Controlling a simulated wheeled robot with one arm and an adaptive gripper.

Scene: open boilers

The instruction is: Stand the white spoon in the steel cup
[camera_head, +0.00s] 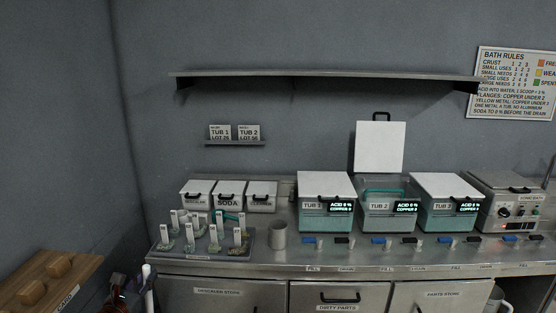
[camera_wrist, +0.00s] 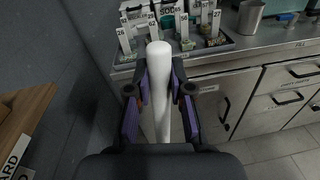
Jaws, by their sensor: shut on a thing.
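The white spoon (camera_wrist: 159,90) is held between the two fingers of my gripper (camera_wrist: 159,97), in front of the counter's left end. Its rounded end points up and away from me in the wrist view; its other end is hidden by the gripper. In the head view the white spoon (camera_head: 149,285) stands near upright at the bottom left, with part of my gripper (camera_head: 125,293) beside it. The steel cup (camera_head: 279,234) stands upright on the counter, right of the tray of tagged parts. It also shows at the top of the wrist view (camera_wrist: 249,18). The cup is apart from the spoon.
A grey tray (camera_head: 205,251) of tagged parts lies between spoon and cup. Lidded bins (camera_head: 230,198) stand behind it. Tub 2 (camera_head: 388,210) has its lid raised; its neighbours are closed. Small coloured pieces line the counter front. A wooden board (camera_head: 50,285) is at left.

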